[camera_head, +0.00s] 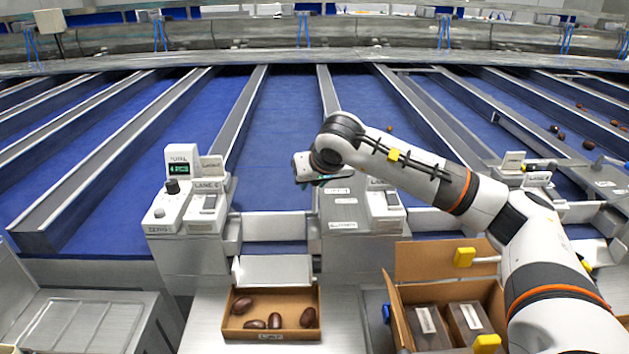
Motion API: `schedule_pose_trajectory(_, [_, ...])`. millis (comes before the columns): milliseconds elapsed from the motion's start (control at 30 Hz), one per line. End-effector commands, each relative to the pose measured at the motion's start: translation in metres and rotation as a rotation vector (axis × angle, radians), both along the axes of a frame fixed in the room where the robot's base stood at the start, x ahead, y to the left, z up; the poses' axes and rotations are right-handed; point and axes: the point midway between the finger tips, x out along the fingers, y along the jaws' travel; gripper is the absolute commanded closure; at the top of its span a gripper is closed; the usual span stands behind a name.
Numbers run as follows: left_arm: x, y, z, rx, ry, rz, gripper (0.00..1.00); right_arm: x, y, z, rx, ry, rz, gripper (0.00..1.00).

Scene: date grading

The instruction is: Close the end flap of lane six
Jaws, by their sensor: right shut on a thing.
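The console marked LANE with what looks like a 6 (208,190) stands left of a blue lane. At that lane's end is a pale metal end flap (275,226), with a sloping plate (272,269) below it. I cannot tell from this view how far the flap is open. My right gripper (308,172) is above the grey housing right of the lane, apart from the flap. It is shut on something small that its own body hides. My left gripper is not in view.
An open box with several dates (254,324) stands below the lane end. A cardboard carton (444,254) with dark packs stands at right, under my right arm. A control box with a green display (180,168) rises left of the lane.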

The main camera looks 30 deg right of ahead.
Motion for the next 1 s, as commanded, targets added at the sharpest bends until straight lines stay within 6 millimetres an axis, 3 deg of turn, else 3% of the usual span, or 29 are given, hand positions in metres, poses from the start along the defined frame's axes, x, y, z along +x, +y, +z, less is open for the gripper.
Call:
schedule_pose_trajectory(467, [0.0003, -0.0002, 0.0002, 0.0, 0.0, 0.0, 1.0, -0.0001, 0.0027, 0.0011, 0.004, -0.001, 0.006, 1.0])
schedule_pose_trajectory(500, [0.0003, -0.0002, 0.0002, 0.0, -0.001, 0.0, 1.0, -0.0001, 0.0027, 0.0011, 0.004, -0.001, 0.006, 0.63])
schedule_pose_trajectory(600, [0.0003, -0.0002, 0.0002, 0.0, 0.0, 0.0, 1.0, 0.0, 0.0021, 0.0009, 0.003, -0.001, 0.005, 0.48])
schedule_pose_trajectory(1000, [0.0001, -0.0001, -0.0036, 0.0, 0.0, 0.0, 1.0, -0.0056, 0.0021, 0.0077, 0.002, -0.003, 0.002, 0.48])
